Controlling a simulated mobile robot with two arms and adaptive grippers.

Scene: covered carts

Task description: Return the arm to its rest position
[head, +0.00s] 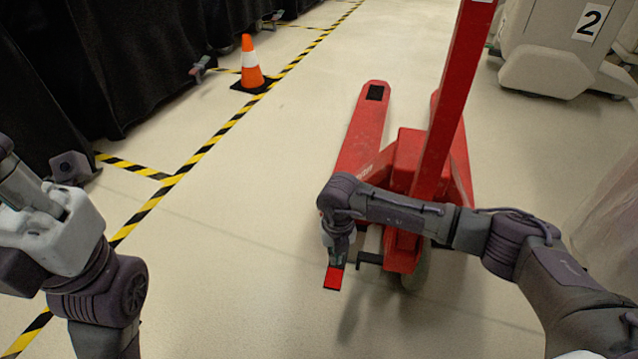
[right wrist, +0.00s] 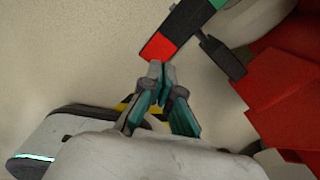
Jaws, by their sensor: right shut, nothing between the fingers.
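My right arm reaches in from the right in the head view, across the front of a red pallet jack (head: 407,160). My right gripper (head: 339,250) points down beside the jack, just above a pedal with a red end (head: 333,278). In the right wrist view the right gripper (right wrist: 157,70) is shut with nothing in it. Its tips appear close to the pedal's red end (right wrist: 158,47); I cannot tell whether they touch. My left arm shows folded at the left edge of the head view, but its fingers are not in view.
An orange cone (head: 250,65) stands by yellow-black floor tape (head: 185,168). Black-draped carts (head: 110,65) line the left. A pale cart marked 2 (head: 545,50) is at the upper right. Translucent sheeting (head: 608,215) hangs at right. Floor left of the jack (head: 250,190) is clear.

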